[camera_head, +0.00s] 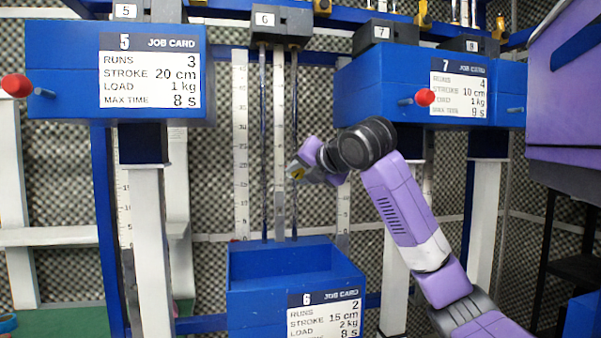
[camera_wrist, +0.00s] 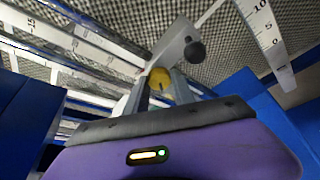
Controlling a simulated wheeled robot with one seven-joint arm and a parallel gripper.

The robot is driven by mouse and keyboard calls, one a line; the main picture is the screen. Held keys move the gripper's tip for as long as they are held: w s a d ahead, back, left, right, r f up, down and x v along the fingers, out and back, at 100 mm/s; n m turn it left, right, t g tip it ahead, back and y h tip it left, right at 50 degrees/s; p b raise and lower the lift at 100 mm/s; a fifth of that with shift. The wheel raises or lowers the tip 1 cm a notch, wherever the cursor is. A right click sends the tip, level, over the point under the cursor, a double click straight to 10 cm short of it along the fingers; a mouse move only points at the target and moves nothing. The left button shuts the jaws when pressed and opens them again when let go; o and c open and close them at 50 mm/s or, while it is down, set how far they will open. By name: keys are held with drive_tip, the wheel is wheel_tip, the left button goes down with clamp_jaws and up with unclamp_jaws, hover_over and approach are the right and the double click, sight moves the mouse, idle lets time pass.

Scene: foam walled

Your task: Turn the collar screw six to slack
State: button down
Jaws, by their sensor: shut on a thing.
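My gripper (camera_head: 303,168) is in front of the right rod (camera_head: 294,110) of station six, about midway down it. In the wrist view its fingers (camera_wrist: 160,84) are shut on a small yellow knob (camera_wrist: 160,75), which I take to be collar screw six. The yellow also shows at the fingertips in the head view. A grey piece (camera_wrist: 172,48) and a dark round knob (camera_wrist: 195,52) are just beyond the fingertips. I cannot tell how tight the screw is; the collar itself is mostly hidden.
The blue box six (camera_head: 295,257), with its job card (camera_head: 325,312), hangs low below my gripper. Blue boxes five (camera_head: 70,75) and seven (camera_head: 385,80), with red-tipped pegs, stand higher on either side. A purple body (camera_head: 565,90) fills the upper right.

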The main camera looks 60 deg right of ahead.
drive_tip(key=shift+r+n+g+h+p, duration=0.1)
drive_tip(key=shift+n+g+h+p, duration=0.25)
drive_tip(key=shift+n+g, duration=0.65)
drive_tip(key=shift+w+n+g+h+p, duration=0.1)
drive_tip(key=shift+n+g+h+p, duration=0.35)
drive_tip(key=shift+n, duration=1.15)
drive_tip(key=c, duration=1.1)
unclamp_jaws()
drive_tip(key=shift+b+v, duration=1)
drive_tip(key=shift+v, duration=2.9)
drive_tip(key=shift+w+a, duration=0.1)
drive_tip(key=shift+a, duration=0.05)
